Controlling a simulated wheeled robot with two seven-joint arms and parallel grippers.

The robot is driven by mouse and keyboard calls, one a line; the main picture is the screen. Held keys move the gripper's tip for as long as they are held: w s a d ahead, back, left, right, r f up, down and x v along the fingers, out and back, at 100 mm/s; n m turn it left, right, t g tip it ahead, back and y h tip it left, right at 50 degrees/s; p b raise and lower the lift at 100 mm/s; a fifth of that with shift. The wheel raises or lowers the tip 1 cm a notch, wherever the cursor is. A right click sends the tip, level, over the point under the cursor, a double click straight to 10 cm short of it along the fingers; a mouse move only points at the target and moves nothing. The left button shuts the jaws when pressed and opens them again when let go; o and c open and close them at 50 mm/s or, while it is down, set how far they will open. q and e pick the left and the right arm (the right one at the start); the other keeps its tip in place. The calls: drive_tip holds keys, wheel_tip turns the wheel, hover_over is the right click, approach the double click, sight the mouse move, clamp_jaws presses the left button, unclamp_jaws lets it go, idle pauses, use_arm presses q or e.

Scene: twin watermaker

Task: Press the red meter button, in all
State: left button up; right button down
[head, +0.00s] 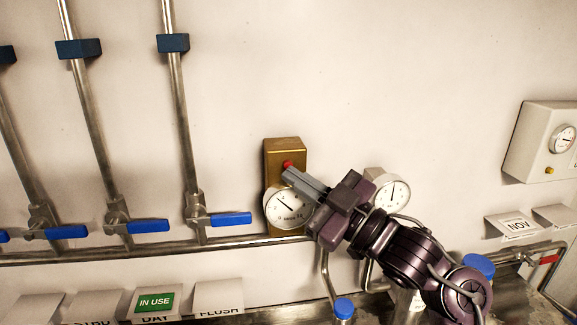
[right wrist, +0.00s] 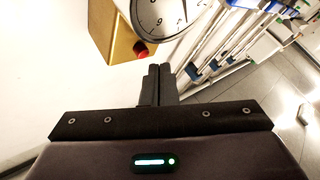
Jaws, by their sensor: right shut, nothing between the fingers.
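The red meter button (head: 287,164) sits on the front of a brass-coloured box (head: 284,148) on the wall, just above a round white gauge (head: 283,210). My right gripper (head: 288,175) is shut and empty, with its fingertips close below and right of the button in the head view. In the right wrist view the red button (right wrist: 141,49) is ahead and a little left of the shut fingertips (right wrist: 158,68), with a visible gap in the picture. The gauge (right wrist: 165,15) shows above the fingers there. My left gripper is not in view.
A second gauge (head: 392,190) is partly behind my right arm. Pipes with blue lever handles (head: 231,219) run along the wall at left. Label cards, one a green IN USE card (head: 155,300), stand below. A grey box with a dial (head: 545,140) is at right. The wall above is clear.

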drive_tip(key=shift+w, duration=0.1)
drive_tip(key=shift+w+a, duration=0.1)
drive_tip(key=shift+w, duration=0.25)
drive_tip(key=shift+w+a, duration=0.1)
drive_tip(key=shift+w, duration=0.35)
idle(0.8)
drive_tip(key=shift+s, duration=0.15)
idle(0.3)
drive_tip(key=shift+s+d, duration=0.2)
drive_tip(key=shift+s, duration=0.5)
drive_tip(key=s, duration=0.3)
drive_tip(key=s+d, duration=0.1)
drive_tip(key=s, duration=0.1)
idle(0.7)
